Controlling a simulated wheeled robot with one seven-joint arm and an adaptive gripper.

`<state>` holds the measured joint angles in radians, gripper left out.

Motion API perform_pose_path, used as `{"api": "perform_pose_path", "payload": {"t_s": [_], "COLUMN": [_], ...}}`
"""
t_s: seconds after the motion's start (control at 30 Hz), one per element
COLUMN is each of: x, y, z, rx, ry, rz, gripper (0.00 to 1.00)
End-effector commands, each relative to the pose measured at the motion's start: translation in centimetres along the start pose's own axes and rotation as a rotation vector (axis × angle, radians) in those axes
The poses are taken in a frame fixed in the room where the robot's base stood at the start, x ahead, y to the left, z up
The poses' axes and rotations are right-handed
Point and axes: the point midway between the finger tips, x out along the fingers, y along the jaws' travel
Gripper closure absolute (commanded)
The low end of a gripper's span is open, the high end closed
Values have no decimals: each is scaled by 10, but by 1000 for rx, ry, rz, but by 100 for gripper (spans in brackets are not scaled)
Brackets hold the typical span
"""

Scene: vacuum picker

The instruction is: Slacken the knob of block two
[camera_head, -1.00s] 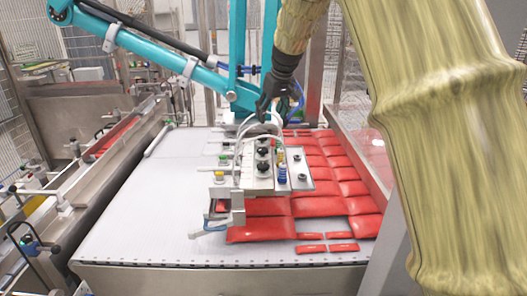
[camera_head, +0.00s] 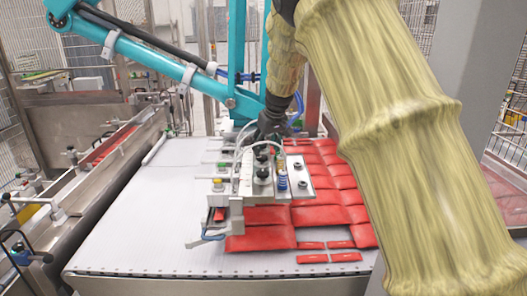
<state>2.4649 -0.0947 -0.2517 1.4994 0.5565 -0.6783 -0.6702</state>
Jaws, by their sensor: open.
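The picker head (camera_head: 232,188) is a pale metal plate assembly with hoses, hanging from the teal arm over the red packs. Small dark knobs (camera_head: 262,172) stand on its upper face, beside a blue and yellow fitting (camera_head: 282,180). No block numbers are legible, so I cannot tell which knob belongs to block two. My dark gripper (camera_head: 268,136) is open at the back end of the picker head, close above the rear knobs and hoses. Its fingertips are small and partly merge with the hoses and knobs. I cannot tell whether they touch a knob.
The teal picker arm (camera_head: 150,55) crosses the upper left. Red packs (camera_head: 318,215) lie in rows on the white conveyor table (camera_head: 130,215), whose left part is clear. A metal rail (camera_head: 100,165) runs along the left. My sleeved arm covers much of the right.

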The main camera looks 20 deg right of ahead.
Motion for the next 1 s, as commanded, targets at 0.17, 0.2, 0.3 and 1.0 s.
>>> {"api": "perform_pose_path", "payload": {"t_s": [0.17, 0.2, 0.3, 1.0], "x": [22, 26, 34, 44], "y": [0, 0, 0, 0], "z": [0, -1, -1, 0], "rx": [0, -1, 0, 0], "ry": [-1, -1, -1, 0], "rz": [0, 1, 0, 1], "gripper": [42, 42, 42, 82]}}
